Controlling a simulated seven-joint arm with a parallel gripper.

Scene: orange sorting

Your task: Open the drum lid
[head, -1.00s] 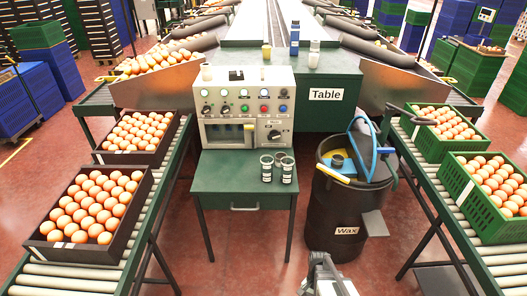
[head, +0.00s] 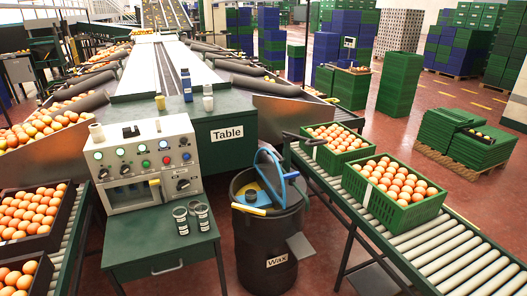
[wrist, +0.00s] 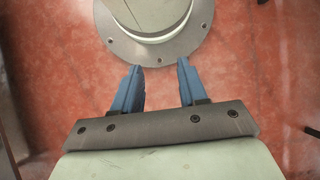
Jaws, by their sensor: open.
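The black drum (head: 262,238) with a "Wax" label stands on the floor right of the small green table. On its top is a blue panel (head: 268,172) with a curved, raised edge, standing tilted up. I cannot tell how much of the drum's mouth the lid covers. A small dark cup and a yellow-tipped bar (head: 248,210) also lie at the drum's top. My gripper (wrist: 161,70) shows in the wrist view with two blue fingers apart and nothing between them. It is not seen in the head view now, and the drum is not in the wrist view.
A control box (head: 147,160) and small cups stand on the green table (head: 165,250) left of the drum. A roller conveyor (head: 440,250) with green crates of oranges (head: 395,213) runs close on the right. A grey round flange (wrist: 155,35) shows beyond my fingers.

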